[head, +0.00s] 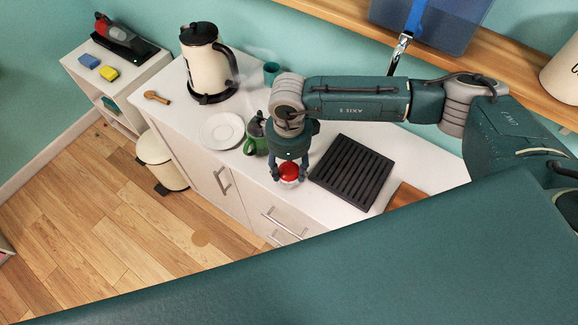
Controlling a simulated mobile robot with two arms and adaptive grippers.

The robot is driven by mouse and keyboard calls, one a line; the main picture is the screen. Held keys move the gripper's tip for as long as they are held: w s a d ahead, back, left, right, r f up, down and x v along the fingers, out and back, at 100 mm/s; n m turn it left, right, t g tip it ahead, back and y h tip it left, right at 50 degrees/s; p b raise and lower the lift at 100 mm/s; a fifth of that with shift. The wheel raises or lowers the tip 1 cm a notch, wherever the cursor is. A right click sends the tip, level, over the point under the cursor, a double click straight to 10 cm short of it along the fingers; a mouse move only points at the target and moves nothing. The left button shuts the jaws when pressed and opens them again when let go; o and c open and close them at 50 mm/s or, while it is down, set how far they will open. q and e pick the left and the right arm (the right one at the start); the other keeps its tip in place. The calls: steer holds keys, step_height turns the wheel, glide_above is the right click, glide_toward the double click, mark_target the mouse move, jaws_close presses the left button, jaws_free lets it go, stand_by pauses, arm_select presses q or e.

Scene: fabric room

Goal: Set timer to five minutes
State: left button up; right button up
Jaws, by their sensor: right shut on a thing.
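The timer (289,171) is a small round thing with a red top and a pale base. It is on the white counter near its front edge, in the middle of the head view. My right gripper (289,178) comes down over it from above, with one finger on each side, and is shut on it. Its dial marks are too small to read. My left gripper is not in view.
A black slatted rack (351,172) lies to the right. A cream kettle (205,62) stands at the back left. A wooden shelf (340,24) runs above.

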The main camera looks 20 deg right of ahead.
mark_target(289, 169)
stand_by(0.4)
steer(key=o, duration=1.2)
step_height(289, 169, up, 12)
steer(key=shift+r, duration=0.1)
